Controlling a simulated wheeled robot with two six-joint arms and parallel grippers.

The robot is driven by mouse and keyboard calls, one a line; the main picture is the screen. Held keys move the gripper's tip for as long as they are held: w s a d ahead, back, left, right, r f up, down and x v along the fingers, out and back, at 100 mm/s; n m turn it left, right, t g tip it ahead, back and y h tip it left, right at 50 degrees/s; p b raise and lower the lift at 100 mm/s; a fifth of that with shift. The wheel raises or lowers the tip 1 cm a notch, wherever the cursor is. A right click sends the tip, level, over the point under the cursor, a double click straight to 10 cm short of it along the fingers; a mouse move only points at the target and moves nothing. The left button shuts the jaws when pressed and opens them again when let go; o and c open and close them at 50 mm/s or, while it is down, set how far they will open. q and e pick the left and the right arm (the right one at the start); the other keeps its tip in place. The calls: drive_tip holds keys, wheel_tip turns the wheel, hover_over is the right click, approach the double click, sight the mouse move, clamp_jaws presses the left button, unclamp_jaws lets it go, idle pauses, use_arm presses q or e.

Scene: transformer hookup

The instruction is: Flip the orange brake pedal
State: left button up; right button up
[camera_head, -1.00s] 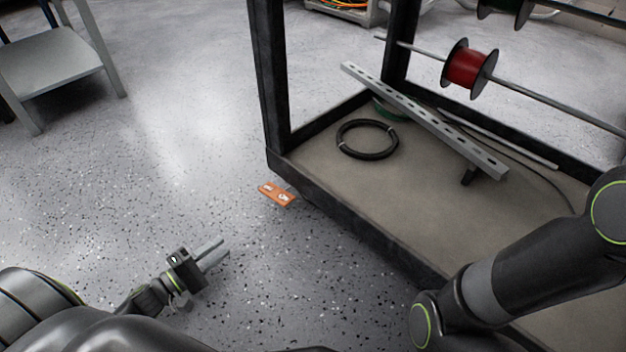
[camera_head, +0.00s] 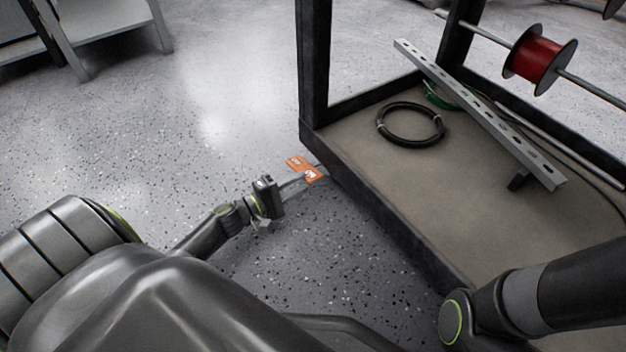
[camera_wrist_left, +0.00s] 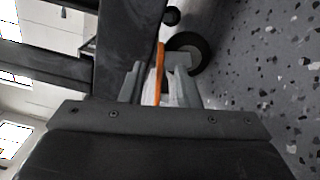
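The orange brake pedal (camera_head: 302,167) is a small flat plate with white markings, low beside the near left corner of the cart frame. My left gripper (camera_head: 303,183) reaches it from the left, with its fingertips at the pedal's near side. In the left wrist view the pedal (camera_wrist_left: 160,70) shows edge-on as a thin orange strip between the two fingers of my left gripper (camera_wrist_left: 158,82). The fingers stand apart, with a gap showing beside the pedal. My right arm shows at the lower right, but its gripper is out of view.
The dark cart frame (camera_head: 365,195) stands right beside the pedal. Its deck carries a black cable coil (camera_head: 411,122) and a slotted metal rail (camera_head: 480,115). A dark caster wheel (camera_wrist_left: 188,52) is close to the fingers.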

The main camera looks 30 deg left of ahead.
sight(305, 180)
use_arm(q)
drive_tip(key=x, duration=0.5)
drive_tip(key=shift+w+b, duration=0.1)
drive_tip(key=shift+b, duration=0.25)
clamp_jaws()
